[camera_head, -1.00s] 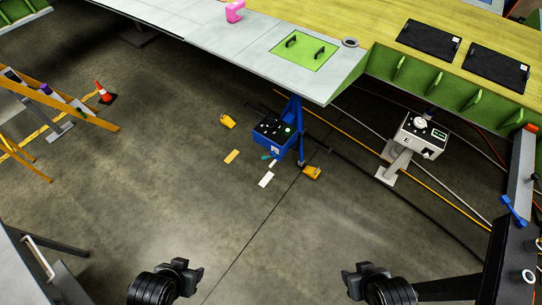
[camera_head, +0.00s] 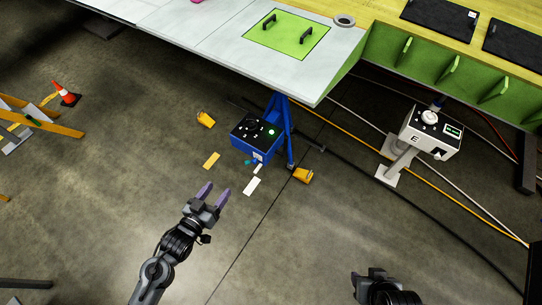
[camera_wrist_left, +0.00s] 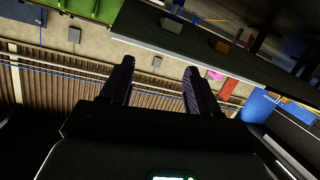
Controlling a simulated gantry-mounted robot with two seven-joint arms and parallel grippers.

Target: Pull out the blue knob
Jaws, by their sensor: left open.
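A small blue part (camera_head: 437,103) shows at the back edge of a white box (camera_head: 432,130) on a grey stand at the right; I cannot tell whether it is the blue knob. A blue control box (camera_head: 270,150) with a black top panel, small controls and a green light stands under the wing edge. My left gripper (camera_head: 215,190) is open and empty, below and left of the blue box in the head view. The left wrist view shows its two purple fingers apart with nothing between them. My right gripper (camera_head: 372,283) is at the bottom edge; its fingers do not show clearly.
The grey wing panel (camera_head: 215,40) with a green handled plate (camera_head: 287,36) lies above the blue box. Yellow pieces lie on the floor around the box. Cables and hoses run at the right. An orange cone (camera_head: 65,93) stands at left.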

